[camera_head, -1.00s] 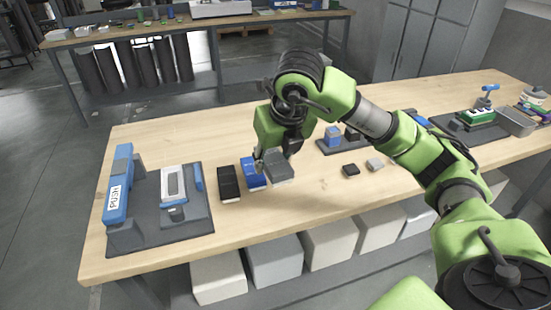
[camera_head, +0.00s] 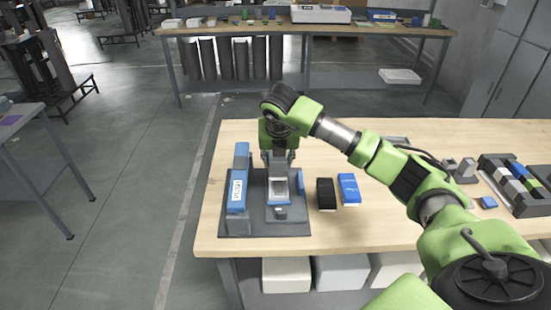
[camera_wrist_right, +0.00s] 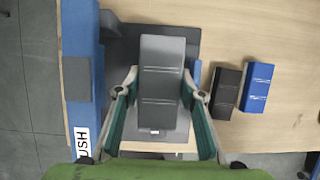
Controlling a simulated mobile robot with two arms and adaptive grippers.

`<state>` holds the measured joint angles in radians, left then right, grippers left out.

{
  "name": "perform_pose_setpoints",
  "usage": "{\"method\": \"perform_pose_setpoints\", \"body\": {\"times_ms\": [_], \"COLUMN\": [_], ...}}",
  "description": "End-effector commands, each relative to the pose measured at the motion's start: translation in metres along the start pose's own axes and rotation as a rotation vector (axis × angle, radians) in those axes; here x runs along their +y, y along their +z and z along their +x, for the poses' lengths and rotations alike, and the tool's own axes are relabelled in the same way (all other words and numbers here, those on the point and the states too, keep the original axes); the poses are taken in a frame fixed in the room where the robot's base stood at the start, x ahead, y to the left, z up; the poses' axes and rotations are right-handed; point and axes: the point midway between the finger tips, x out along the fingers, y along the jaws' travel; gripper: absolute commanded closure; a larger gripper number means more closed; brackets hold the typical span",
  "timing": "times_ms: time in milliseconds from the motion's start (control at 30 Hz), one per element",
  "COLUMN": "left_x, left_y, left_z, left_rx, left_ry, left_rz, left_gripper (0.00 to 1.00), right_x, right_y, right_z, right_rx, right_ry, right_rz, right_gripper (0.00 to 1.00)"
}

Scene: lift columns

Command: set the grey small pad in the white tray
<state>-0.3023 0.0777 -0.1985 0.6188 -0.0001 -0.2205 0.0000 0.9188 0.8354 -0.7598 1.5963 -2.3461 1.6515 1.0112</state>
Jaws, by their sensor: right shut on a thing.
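My right gripper (camera_head: 279,158) is at the fixture on the left part of the table, over the far end of the white tray (camera_head: 279,198). In the right wrist view my right gripper (camera_wrist_right: 161,88) is shut on the grey small pad (camera_wrist_right: 163,65), with one finger on each long side. The pad lies lengthwise in that view and hides most of the tray. In the head view the pad is hard to make out below the fingers. I cannot tell whether it touches the tray. My left gripper is not in view.
A blue bar marked PUSH (camera_head: 238,185) stands left of the tray on the dark fixture base (camera_head: 242,228).

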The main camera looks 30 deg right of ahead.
Motion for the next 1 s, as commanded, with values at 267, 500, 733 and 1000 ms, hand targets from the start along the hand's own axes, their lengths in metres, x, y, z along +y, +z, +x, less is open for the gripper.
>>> {"method": "perform_pose_setpoints", "body": {"times_ms": [267, 500, 733, 1000], "left_x": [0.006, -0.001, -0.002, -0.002], "left_y": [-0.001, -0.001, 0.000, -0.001], "left_z": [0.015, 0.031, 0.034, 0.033], "left_rx": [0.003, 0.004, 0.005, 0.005], "left_ry": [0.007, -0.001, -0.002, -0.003], "left_rz": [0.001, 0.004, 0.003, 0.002], "left_gripper": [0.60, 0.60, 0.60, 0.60], "right_x": [0.000, 0.000, 0.000, 0.000], "right_y": [-0.011, -0.019, -0.020, -0.020], "right_z": [0.024, 0.045, 0.048, 0.048], "right_rx": [0.001, 0.000, 0.000, 0.000], "right_ry": [0.000, 0.001, 0.001, 0.001], "right_rz": [-0.001, -0.001, -0.001, -0.001], "right_gripper": [0.86, 0.86, 0.86, 0.86]}}
